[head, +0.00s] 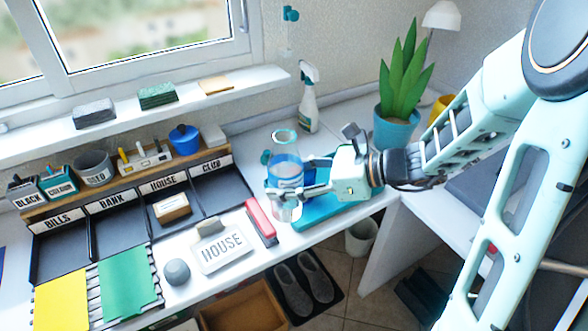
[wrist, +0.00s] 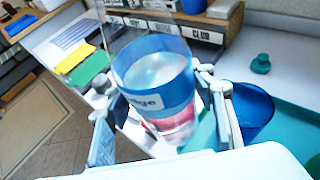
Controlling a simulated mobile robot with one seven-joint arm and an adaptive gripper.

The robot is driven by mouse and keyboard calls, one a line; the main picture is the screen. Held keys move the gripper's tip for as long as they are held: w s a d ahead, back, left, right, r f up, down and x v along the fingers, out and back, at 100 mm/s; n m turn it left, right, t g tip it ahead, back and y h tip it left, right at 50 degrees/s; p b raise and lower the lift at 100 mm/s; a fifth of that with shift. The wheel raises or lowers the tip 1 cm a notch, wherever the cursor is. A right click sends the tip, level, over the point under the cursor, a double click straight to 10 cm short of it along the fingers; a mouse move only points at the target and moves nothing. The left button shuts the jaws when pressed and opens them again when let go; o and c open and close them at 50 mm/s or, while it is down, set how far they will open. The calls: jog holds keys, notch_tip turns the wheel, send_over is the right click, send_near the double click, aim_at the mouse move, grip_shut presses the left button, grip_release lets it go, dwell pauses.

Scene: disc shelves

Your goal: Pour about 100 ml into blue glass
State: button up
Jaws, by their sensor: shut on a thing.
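A clear glass carafe (head: 287,157) with a blue band and a partly hidden label stands near upright in my gripper (head: 284,180). The carafe also shows in the wrist view (wrist: 158,72), with its mouth toward the camera; what seems to be pale liquid shows inside. My gripper (wrist: 155,88) has one finger on each side of the carafe and is shut on it. A blue glass (wrist: 254,108) stands just right of the carafe in the wrist view, by the teal tray (wrist: 292,128). I cannot make out the blue glass in the head view, where my gripper covers that spot.
A teal stopper (wrist: 261,65) lies behind the tray. A spray bottle (head: 309,105) and a potted plant (head: 397,128) stand behind. The desk's front edge is close.

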jog(key=shift+a+r, duration=0.1)
jog(key=shift+a, duration=0.8)
